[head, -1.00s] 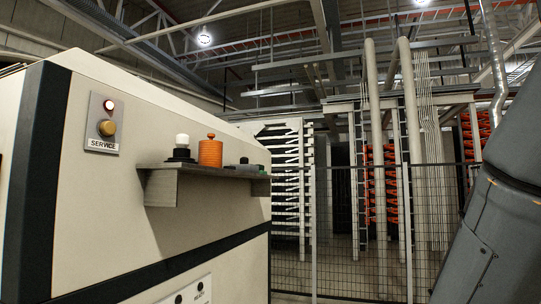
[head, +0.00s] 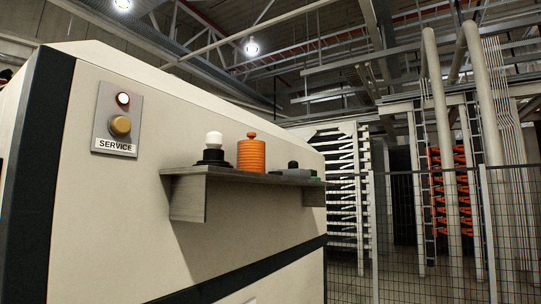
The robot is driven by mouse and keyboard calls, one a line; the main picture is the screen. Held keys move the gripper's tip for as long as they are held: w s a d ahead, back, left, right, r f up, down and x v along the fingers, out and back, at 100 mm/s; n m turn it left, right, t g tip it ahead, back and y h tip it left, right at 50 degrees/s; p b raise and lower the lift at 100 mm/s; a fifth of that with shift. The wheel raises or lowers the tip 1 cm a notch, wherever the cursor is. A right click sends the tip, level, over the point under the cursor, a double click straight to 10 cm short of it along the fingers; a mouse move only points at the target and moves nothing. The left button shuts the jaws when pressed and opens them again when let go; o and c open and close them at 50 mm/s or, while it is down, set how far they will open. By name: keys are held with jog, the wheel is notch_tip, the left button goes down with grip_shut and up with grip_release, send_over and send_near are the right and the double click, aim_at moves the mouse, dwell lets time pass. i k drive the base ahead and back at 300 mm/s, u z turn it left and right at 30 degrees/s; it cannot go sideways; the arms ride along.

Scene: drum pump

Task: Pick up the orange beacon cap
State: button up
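The orange beacon cap (head: 251,155) is a ribbed orange cylinder with a small knob on top. It stands upright on a grey shelf (head: 187,193) fixed to the side of a cream machine. A black base with a white bulb (head: 213,148) stands on the shelf just left of the cap. My gripper is not in the head view, and nothing touches the cap.
A small dark item (head: 293,169) and a green item (head: 308,174) sit at the shelf's right end. A SERVICE panel (head: 118,118) with a lit lamp and yellow button is at left. A mesh fence (head: 430,230) stands to the right, with racks behind.

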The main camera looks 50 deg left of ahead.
aim_at(251, 153)
jog(key=i, duration=1.8)
jog(key=u, duration=4.15)
